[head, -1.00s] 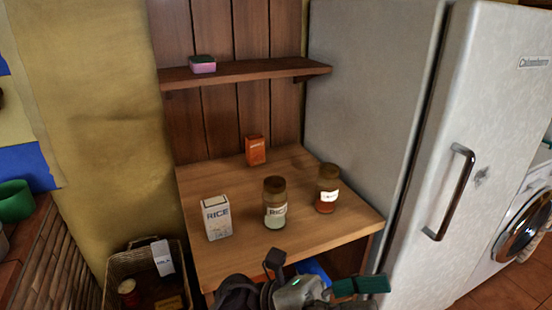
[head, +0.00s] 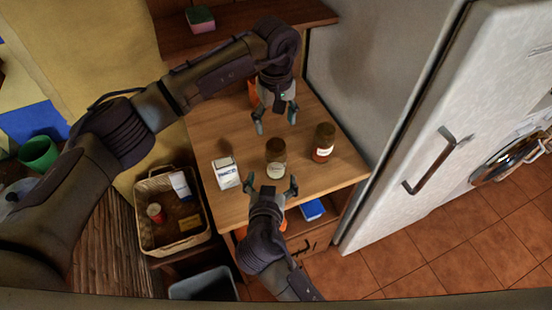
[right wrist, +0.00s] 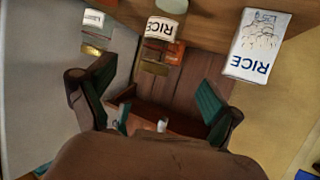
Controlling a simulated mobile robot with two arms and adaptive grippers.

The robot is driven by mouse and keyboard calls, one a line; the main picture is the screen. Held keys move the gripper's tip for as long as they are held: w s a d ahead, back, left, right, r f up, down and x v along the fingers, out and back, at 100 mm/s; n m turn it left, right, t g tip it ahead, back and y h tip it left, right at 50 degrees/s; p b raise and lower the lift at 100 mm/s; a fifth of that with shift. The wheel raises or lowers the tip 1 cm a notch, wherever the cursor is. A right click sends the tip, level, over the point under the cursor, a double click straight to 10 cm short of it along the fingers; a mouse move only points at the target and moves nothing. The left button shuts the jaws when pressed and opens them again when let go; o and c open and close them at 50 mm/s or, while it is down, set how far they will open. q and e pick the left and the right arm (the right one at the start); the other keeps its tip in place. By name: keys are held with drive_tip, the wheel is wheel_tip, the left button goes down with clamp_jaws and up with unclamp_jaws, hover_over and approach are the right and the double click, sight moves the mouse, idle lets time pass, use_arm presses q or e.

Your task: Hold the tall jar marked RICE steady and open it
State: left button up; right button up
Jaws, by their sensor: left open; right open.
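The tall RICE jar (head: 276,168) with a brown lid (head: 277,146) stands upright on the wooden counter. It also shows upside down in the right wrist view (right wrist: 166,29), where its label is readable. My left gripper (head: 276,121) is open, pointing down, and appears just above and behind the lid in the head view; it looks apart from the jar. My right gripper (head: 272,184) is open at the counter's front, its fingers facing the jar. Its fingers also show open in the right wrist view (right wrist: 152,100). Neither gripper holds anything.
A second lidded jar (head: 323,143) stands right of the RICE jar, and a RICE box (head: 225,172) stands left. An orange box (head: 253,92) is partly behind my left gripper. A shelf (head: 245,28) hangs behind. A basket (head: 173,240) and fridge (head: 420,110) flank the counter.

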sight(275, 161)
drive_tip(key=x, duration=1.1)
drive_tip(key=shift+w+f, duration=0.1)
drive_tip(key=shift+w, duration=0.2)
clamp_jaws()
